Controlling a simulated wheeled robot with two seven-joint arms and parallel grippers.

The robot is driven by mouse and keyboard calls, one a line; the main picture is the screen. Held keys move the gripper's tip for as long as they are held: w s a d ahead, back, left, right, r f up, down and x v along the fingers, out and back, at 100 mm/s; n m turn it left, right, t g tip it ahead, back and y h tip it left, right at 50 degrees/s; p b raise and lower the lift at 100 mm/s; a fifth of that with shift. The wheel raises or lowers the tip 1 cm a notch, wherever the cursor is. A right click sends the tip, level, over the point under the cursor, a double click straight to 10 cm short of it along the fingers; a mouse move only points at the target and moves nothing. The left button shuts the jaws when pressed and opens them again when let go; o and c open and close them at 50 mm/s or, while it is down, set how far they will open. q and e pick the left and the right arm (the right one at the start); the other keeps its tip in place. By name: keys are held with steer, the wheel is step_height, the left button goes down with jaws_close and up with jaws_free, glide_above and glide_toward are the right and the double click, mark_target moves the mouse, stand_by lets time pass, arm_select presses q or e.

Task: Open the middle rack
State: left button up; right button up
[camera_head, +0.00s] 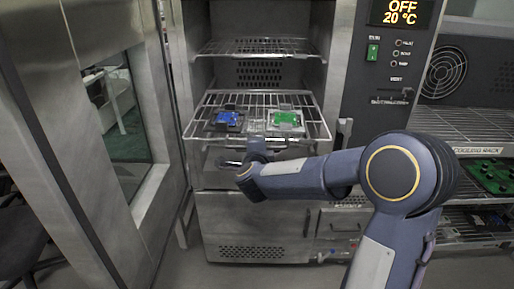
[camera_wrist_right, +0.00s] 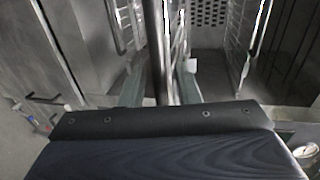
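The middle rack (camera_head: 212,109) is a wire shelf in the steel oven and sticks out of the chamber toward me. A blue board (camera_head: 229,118) and a green board (camera_head: 286,118) sit on it in holders. My right gripper (camera_head: 252,157) is at the rack's front edge, with its fingers mostly hidden by the wrist. In the right wrist view, my right gripper (camera_wrist_right: 160,86) has its fingers apart, one on each side of a metal bar (camera_wrist_right: 158,45). Small gaps seem to show beside the bar, so I see no firm hold. My left gripper is not in view.
An upper wire rack (camera_head: 258,47) is inside the oven. The open steel door (camera_head: 70,130) with a window stands at left. A control panel (camera_head: 396,50) reads OFF, 20 °C. The cooling rack (camera_head: 470,125) stands at right with green boards (camera_head: 490,175) below.

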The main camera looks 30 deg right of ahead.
steer(key=v, duration=0.7)
steer(key=shift+s, duration=0.25)
steer(key=shift+a, duration=0.15)
steer(key=s+a+r+n+t+y+p, duration=0.1)
steer(key=s+a+r+n+y, duration=0.2)
steer(key=s+a+n+y, duration=0.75)
steer(key=s+f+n+g+p, duration=0.1)
steer(key=s+f+n+g, duration=0.3)
steer(key=s, duration=0.4)
steer(key=s+f+n+g+y, duration=0.1)
steer(key=s+f+n+g, duration=0.3)
steer(key=s+f+n, duration=0.2)
steer(key=s+n, duration=0.2)
steer(key=s, duration=0.1)
steer(key=shift+s+a+g+p, duration=0.2)
steer(key=shift+g+p, duration=0.1)
steer(key=shift+p, duration=0.05)
